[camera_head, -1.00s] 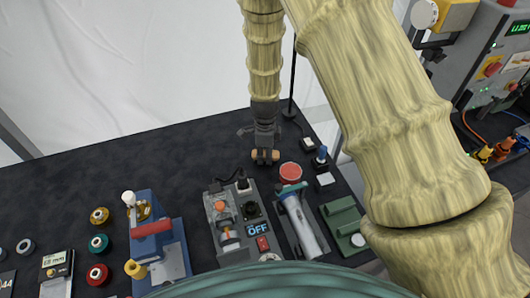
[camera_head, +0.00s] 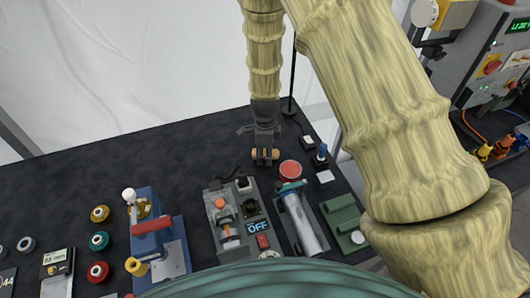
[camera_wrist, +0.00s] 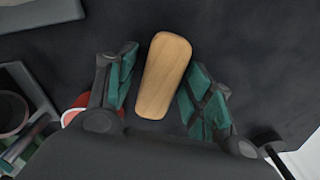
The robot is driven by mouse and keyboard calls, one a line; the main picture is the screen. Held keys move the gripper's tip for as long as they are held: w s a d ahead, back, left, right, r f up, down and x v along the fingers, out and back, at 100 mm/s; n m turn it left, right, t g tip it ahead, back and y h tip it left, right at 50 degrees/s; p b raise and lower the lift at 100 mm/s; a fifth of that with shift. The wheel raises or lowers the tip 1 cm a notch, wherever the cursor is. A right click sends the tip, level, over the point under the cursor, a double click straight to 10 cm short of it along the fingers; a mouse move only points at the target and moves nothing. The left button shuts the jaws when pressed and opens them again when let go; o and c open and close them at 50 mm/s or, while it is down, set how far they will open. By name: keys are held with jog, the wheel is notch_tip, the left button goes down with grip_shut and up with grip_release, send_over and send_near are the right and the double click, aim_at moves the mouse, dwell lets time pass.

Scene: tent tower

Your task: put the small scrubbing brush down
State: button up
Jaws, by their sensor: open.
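The small scrubbing brush shows in the wrist view as a smooth, tapered wooden block (camera_wrist: 164,78); any bristles are hidden beneath it. In the head view the brush (camera_head: 258,154) is a small tan shape at the dark table, partly covered by my fingers. My gripper (camera_head: 265,149) points down over it. The brush appears to rest on the table surface.
A red disc (camera_head: 290,170) lies just right of the brush. A grey switch unit (camera_head: 230,220), a white-and-teal handheld tool (camera_head: 302,220) and a green block (camera_head: 343,218) stand nearer. A blue fixture (camera_head: 158,240) is at left. The dark table (camera_head: 170,155) is bare left of the gripper.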

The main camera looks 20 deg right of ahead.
notch_tip(320, 180, up, 12)
jog(key=b, duration=0.4)
dwell(0.5)
jog(key=shift+s, duration=0.1)
dwell(0.3)
